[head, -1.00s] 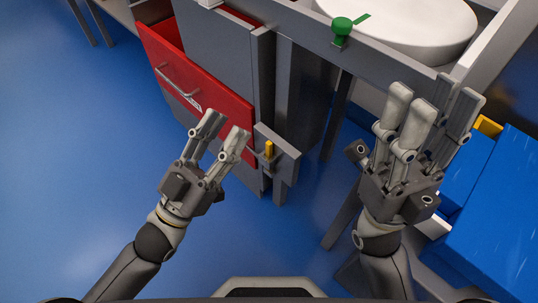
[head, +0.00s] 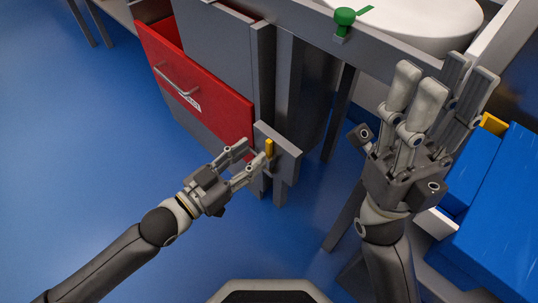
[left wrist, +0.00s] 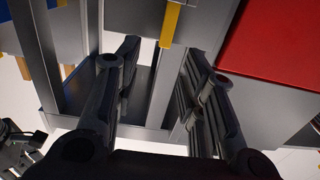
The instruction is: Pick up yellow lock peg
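The yellow lock peg (head: 269,148) stands upright at a grey bracket (head: 284,150) beside the red drawer. It also shows in the left wrist view (left wrist: 171,24), near the top and between my fingers. My left gripper (head: 254,153) is open, its fingertips pointing at the peg. In the head view one fingertip is very near the peg; I cannot tell whether it touches. My right gripper (head: 440,85) is open and empty, raised at the right of the head view, away from the peg.
A red drawer (head: 190,85) with a metal handle stands open left of the bracket. A green-knobbed part (head: 345,17) sits on the grey frame edge above, beside a white basin (head: 420,20). Blue boxes (head: 500,200) stand at the right. Blue floor (head: 80,150) is clear at the left.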

